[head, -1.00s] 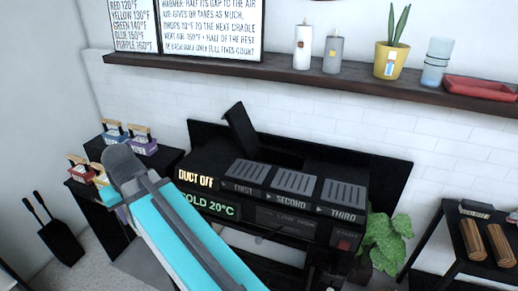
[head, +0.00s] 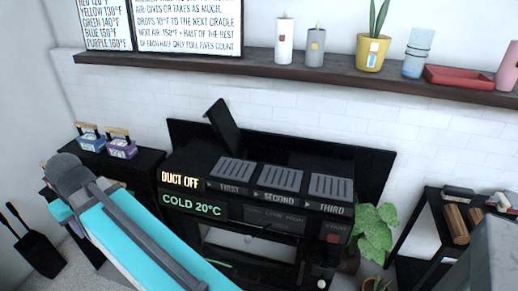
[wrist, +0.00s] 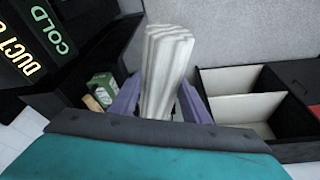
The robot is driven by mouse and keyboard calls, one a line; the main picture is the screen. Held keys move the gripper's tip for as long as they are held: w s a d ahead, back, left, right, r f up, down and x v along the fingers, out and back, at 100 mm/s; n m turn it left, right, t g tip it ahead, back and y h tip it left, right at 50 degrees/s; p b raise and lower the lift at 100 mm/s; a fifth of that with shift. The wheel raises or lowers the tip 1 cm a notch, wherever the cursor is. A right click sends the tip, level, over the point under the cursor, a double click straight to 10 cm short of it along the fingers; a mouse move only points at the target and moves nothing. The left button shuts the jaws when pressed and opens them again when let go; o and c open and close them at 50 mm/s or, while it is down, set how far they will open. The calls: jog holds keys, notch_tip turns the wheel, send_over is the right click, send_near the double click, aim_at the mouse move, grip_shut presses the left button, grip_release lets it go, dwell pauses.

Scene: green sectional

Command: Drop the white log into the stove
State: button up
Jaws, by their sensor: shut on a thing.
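The white log (wrist: 168,65), a pale ridged piece, is held between the two purple fingers of my gripper (wrist: 157,100) in the wrist view. Its lower end is hidden behind my wrist. In the head view my arm reaches to the left of the stove, and its own links hide the gripper and log. The black stove (head: 262,195) stands in the middle of the head view, with a raised flap (head: 222,124) at its back left. Its panels read DUCT OFF and COLD 20°C. Its lettered edge (wrist: 40,35) also shows at the wrist view's upper left.
Blue and purple handled blocks (head: 121,149) stand on a black side stand left of the stove. An open divided box (wrist: 240,95) and a small green box (wrist: 102,87) show in the wrist view. A plant (head: 374,235) and a rack with brown logs (head: 455,225) stand to the right.

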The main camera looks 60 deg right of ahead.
jog(key=w+d+n+p, duration=0.1)
jog(key=w+d+p, duration=0.1)
jog(key=d, duration=1.4)
jog(key=shift+n+y, duration=0.4)
jog(key=shift+n, duration=0.4)
jog(key=s+d+p, duration=0.1)
jog(key=s+d, duration=0.2)
jog(key=d, duration=0.7)
jog(key=s+d+f+p, duration=0.1)
jog(key=s+d, duration=0.2)
jog(key=d, duration=0.8)
jog(key=s+d+p, duration=0.1)
jog(key=s+d, duration=0.1)
jog(key=d, duration=0.8)
jog(key=shift+s+d+f+p, duration=0.3)
jog(key=shift+s+d+p, duration=0.1)
jog(key=s+d+f+n+p, duration=0.1)
jog(key=s+d, duration=1)
jog(key=d, duration=0.3)
jog(key=shift+s+d+f+p, duration=0.15)
jog(key=shift+s+d+p, duration=0.05)
jog(key=shift+p, duration=0.15)
jog(key=w+d+f+b, duration=0.2)
jog(key=d+f, duration=0.3)
jog(key=d, duration=0.2)
jog(key=shift+w, duration=0.2)
